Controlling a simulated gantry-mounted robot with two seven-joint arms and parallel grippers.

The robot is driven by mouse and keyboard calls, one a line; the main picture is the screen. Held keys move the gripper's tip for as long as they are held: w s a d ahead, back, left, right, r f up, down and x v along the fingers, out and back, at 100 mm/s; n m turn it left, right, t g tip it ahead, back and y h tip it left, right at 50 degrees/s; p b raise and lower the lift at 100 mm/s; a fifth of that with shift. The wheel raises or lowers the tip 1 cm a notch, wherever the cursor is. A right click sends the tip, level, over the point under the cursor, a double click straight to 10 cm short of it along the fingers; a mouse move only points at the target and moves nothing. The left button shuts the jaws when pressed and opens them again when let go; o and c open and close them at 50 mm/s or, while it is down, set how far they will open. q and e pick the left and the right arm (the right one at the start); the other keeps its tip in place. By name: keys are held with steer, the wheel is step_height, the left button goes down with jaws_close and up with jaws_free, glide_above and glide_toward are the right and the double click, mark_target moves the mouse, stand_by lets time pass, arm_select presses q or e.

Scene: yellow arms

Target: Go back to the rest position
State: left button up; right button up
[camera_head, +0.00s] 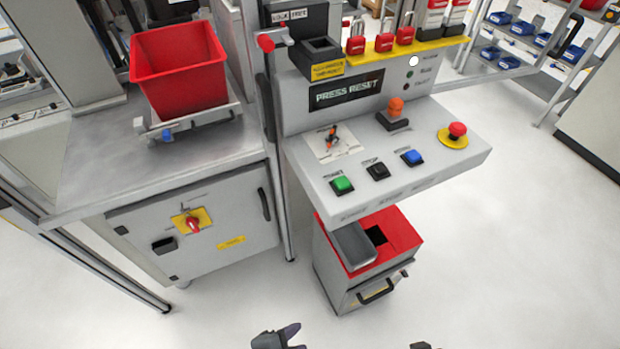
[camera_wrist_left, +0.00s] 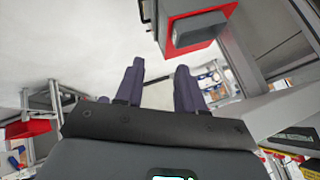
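My left gripper (camera_head: 280,338) shows at the bottom edge of the head view, low in front of the console and apart from it. In the left wrist view its two dark fingers (camera_wrist_left: 158,80) stand apart with nothing between them. Only a small dark tip of my right gripper (camera_head: 425,346) shows at the bottom edge of the head view, right of the left one. The rest of it is hidden below the frame, so its fingers cannot be judged.
A console (camera_head: 312,190) with green, black and blue buttons, a red emergency button (camera_head: 457,130) and a display reading "PRESS RESET" stands ahead. Below it is a red-topped cabinet (camera_head: 402,230). A red bin (camera_head: 181,70) sits on the left bench. The floor around the grippers is clear.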

arm_select(q)
steer(key=s+a+f+n+g+y, duration=0.1)
steer(key=s+a+n+y, duration=0.15)
steer(key=a+n, duration=0.55)
steer(key=s+a+f+n+g+y, duration=0.1)
steer(key=a+f+n+g+y, duration=0.15)
steer(key=a+n, duration=0.65)
step_height(320, 180, up, 39)
steer(key=a+m+p, duration=0.1)
steer(key=m+p, duration=0.1)
steer(key=p, duration=3.6)
steer(key=shift+a+f+m+t, duration=0.2)
steer(key=shift+m+t, duration=0.2)
steer(key=shift+t, duration=0.05)
